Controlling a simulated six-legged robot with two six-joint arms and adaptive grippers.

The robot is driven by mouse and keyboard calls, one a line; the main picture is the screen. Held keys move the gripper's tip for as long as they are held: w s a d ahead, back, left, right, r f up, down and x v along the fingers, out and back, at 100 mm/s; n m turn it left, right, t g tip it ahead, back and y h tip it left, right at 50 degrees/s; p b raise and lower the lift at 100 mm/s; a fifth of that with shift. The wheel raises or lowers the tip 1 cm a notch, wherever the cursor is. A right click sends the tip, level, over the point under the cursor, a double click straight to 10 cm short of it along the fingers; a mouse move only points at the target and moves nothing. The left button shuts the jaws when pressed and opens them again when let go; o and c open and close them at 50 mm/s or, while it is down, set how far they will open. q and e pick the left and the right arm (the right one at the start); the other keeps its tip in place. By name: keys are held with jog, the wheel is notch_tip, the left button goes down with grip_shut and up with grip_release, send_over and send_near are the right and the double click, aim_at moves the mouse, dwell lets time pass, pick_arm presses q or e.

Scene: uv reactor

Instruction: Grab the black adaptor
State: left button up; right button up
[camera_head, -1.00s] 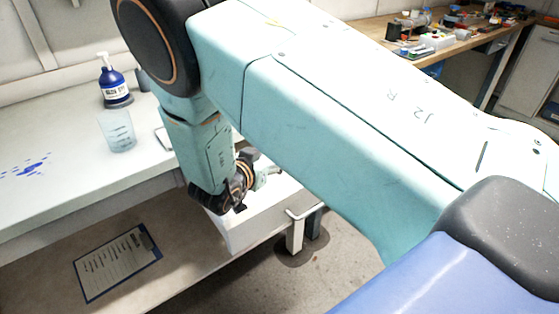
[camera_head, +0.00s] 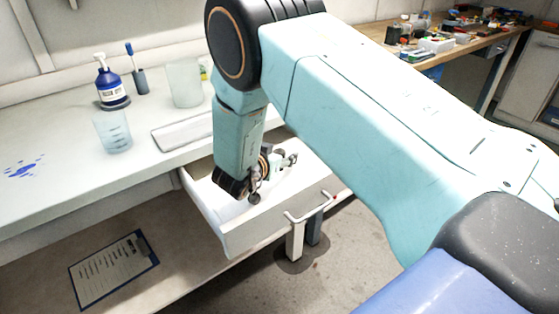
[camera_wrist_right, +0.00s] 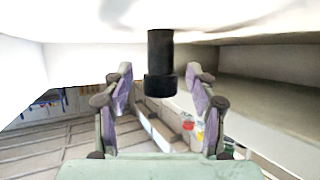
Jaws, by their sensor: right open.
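The black adaptor (camera_wrist_right: 160,62) is a short dark cylinder with a wider end. In the right wrist view it stands out from a white surface, in the gap between my right gripper's two fingers. My right gripper (camera_wrist_right: 160,84) is open there, with one finger on each side and visible space around the adaptor. In the head view my right gripper (camera_head: 274,178) is low inside the open white drawer (camera_head: 270,232). I cannot make out the adaptor in the head view; my gripper and arm cover part of the drawer. My left gripper is not in view.
The white table (camera_head: 60,205) above the drawer bears a blue pump bottle (camera_head: 111,88), a clear beaker (camera_head: 113,132) and a larger frosted beaker (camera_head: 184,84). A clipboard (camera_head: 114,268) lies on the lower shelf. A cluttered wooden bench (camera_head: 385,32) stands at the back right.

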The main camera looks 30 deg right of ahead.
jog(key=shift+a+r, duration=0.1)
jog(key=shift+c, duration=0.2)
jog(key=c, duration=0.9)
jog(key=shift+c, duration=0.3)
